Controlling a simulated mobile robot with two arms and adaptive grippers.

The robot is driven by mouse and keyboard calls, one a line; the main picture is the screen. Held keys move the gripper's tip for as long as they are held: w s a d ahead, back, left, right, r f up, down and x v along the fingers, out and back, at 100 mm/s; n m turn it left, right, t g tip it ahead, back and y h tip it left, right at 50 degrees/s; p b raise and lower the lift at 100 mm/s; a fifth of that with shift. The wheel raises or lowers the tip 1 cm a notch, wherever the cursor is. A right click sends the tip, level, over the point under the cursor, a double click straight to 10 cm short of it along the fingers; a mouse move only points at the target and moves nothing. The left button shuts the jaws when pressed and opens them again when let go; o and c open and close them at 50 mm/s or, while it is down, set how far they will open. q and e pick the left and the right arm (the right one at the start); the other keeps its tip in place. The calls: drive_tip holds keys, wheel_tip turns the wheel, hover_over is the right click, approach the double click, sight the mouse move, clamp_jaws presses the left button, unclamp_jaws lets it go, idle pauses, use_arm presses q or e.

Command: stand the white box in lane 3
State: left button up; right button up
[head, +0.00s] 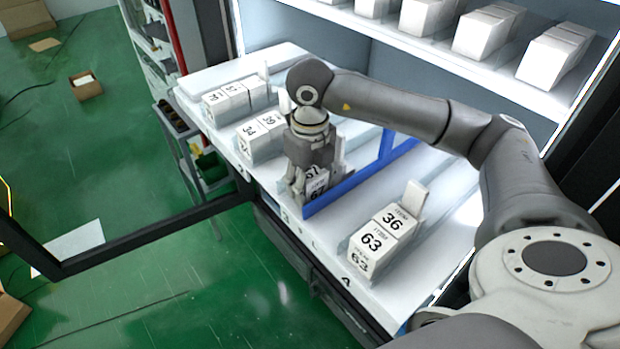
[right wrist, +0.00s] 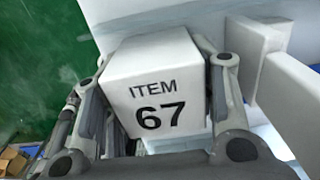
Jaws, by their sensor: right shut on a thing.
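The white box marked ITEM 67 (head: 317,191) is held between the fingers of my right gripper (head: 308,182), which points down from above. The box is at the front of the third lane from the left, just left of a blue divider (head: 350,182). In the right wrist view its printed top (right wrist: 155,90) faces the camera, with a finger on either side. The box looks upright; whether its base touches the lane floor is hidden. My left gripper is not in view.
White boxes (head: 260,138) stand in the second lane and more boxes (head: 226,103) in the first. Boxes 36 and 63 (head: 384,232) stand in the lane right of the blue divider. A shelf of boxes (head: 487,35) is above and behind.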

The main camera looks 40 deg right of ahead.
sight(310, 171)
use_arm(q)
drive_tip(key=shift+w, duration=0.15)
use_arm(e)
drive_tip(key=shift+f, duration=0.15)
drive_tip(key=o, duration=1)
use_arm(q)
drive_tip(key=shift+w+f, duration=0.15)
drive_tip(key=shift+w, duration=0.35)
use_arm(e)
drive_tip(key=shift+o, duration=0.2)
wheel_tip(310, 171, up, 5)
drive_tip(key=shift+r+b, duration=0.2)
drive_tip(key=shift+b, duration=1)
wheel_tip(310, 171, up, 5)
drive_tip(key=shift+r, duration=0.1)
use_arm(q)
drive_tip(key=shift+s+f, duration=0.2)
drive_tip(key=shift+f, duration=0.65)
use_arm(e)
drive_tip(key=shift+r, duration=0.85)
